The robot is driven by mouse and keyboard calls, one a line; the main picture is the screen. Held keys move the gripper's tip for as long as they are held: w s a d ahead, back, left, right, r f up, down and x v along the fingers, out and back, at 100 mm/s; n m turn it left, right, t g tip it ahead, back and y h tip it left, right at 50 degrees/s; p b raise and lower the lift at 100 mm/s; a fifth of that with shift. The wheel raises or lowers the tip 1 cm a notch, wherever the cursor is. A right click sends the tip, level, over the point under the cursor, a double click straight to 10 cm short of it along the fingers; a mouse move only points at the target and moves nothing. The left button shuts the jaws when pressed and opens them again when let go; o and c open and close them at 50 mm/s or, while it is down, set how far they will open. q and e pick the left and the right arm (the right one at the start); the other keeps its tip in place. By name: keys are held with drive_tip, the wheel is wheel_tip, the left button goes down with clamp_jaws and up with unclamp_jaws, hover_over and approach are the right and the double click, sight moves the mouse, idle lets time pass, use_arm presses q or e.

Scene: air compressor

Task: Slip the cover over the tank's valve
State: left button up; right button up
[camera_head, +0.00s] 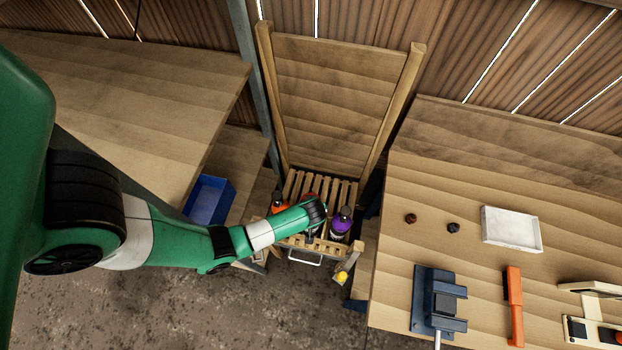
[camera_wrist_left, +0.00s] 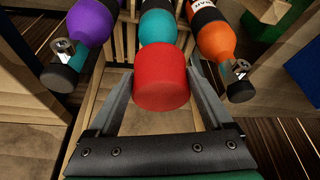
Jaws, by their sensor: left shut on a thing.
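My left gripper (camera_wrist_left: 160,95) is shut on a red cylindrical cover (camera_wrist_left: 162,80), one finger on each side of it. The cover is in line with the end of a teal tank (camera_wrist_left: 158,26). That tank's valve is out of sight behind the cover, so I cannot tell whether the cover is around it or only in front of it. In the head view my left gripper (camera_head: 313,215) is over the slatted rack between the orange tank (camera_head: 279,204) and the purple tank (camera_head: 341,224), hiding most of the middle. My right gripper is not in view.
The purple tank (camera_wrist_left: 93,22) and orange tank (camera_wrist_left: 213,32) flank the teal one closely, their black-ended valves (camera_wrist_left: 58,76) sticking out near my fingers. The wooden rack (camera_head: 322,105) has tall side posts. Workbenches stand on both sides; a blue bin (camera_head: 208,200) is at left.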

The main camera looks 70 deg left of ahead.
use_arm(q)
drive_tip(key=o, duration=1.1)
drive_tip(key=p+v, duration=0.4)
drive_tip(key=v, duration=0.7)
drive_tip(key=shift+d+r, duration=0.2)
